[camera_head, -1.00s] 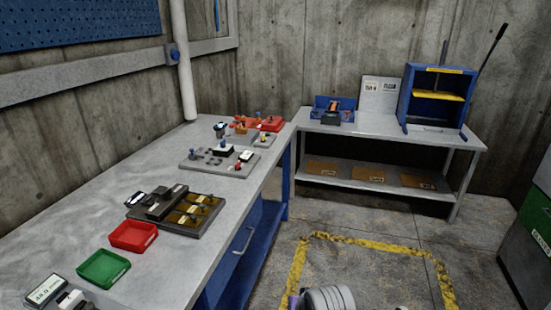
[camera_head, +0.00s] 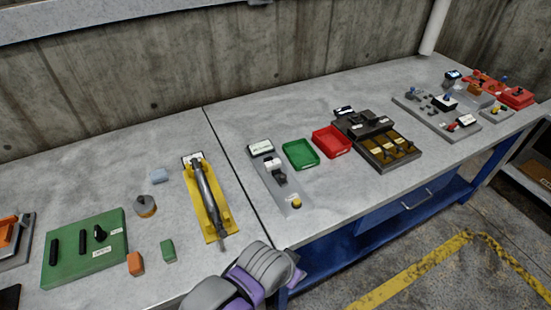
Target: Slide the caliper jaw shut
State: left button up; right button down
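A narrow grey plate (camera_head: 283,193) lies on the workbench right of the bench seam, with a white display or label (camera_head: 261,148) at its far end. A small white and dark block (camera_head: 275,169) sits on it, and a yellow-topped knob (camera_head: 297,204) is at its near end. This looks like the caliper fixture, but the jaw and its gap are too small to make out. A grey and purple link of my arm shows at the bottom, in front of the bench. Neither gripper's fingers are in view.
Green (camera_head: 300,154) and red (camera_head: 331,141) trays stand right of the plate, then a dark fixture (camera_head: 382,140). A yellow cradle (camera_head: 221,212) holding a grey cylinder lies left of it. A green board (camera_head: 85,247) lies farther left.

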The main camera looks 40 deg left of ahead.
aim_at(281, 177)
jog(key=j+u, duration=0.1)
jog(key=u, duration=0.7)
jog(key=j+u, duration=0.2)
jog(key=u, duration=0.2)
